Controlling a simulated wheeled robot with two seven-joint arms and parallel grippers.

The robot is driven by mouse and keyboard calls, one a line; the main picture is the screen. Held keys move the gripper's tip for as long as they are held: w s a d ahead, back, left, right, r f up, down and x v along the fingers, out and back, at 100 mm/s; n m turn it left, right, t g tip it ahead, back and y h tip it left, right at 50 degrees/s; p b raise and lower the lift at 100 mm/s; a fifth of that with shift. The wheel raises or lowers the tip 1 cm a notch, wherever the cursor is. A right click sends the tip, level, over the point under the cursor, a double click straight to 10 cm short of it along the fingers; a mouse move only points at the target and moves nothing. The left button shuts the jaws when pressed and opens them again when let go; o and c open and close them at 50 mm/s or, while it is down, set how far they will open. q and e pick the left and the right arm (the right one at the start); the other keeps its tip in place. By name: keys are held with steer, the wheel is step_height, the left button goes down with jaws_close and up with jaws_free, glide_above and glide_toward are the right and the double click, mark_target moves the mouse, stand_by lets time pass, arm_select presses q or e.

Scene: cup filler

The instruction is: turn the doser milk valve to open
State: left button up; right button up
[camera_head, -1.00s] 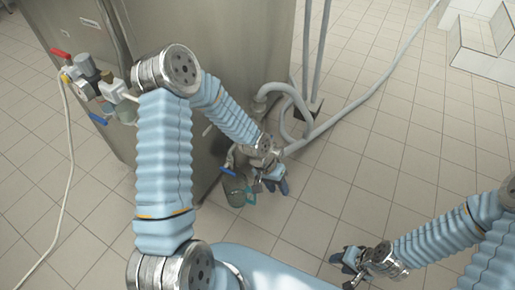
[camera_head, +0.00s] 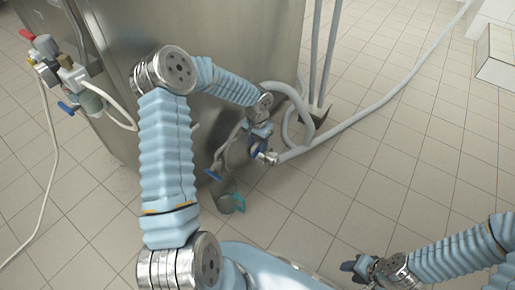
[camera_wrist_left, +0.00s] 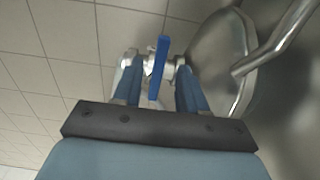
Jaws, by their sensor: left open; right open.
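In the left wrist view, a valve with a flat blue lever (camera_wrist_left: 159,68) on a silver body (camera_wrist_left: 181,62) lies straight ahead. Its lever stands upright in the picture, between the two blue fingers of my open left gripper (camera_wrist_left: 158,88), with gaps on both sides. In the head view my left gripper (camera_head: 260,147) is beside the tank's lower right side, at the hose's near end. It partly hides the valve there. My right gripper (camera_head: 355,268) is open and empty over the floor at lower right.
Another blue handle (camera_head: 213,175) is low at the tank (camera_head: 210,40), above a grey-green jug (camera_head: 226,200) on the floor. A grey hose (camera_head: 345,122) runs to the upper right. More valves with red (camera_head: 27,34) and blue handles sit at left. The tiled floor (camera_head: 420,170) is open at right.

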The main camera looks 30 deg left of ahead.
arm_select(q)
steer(key=shift+f, duration=1)
steer(key=shift+c, duration=0.3)
jaws_close()
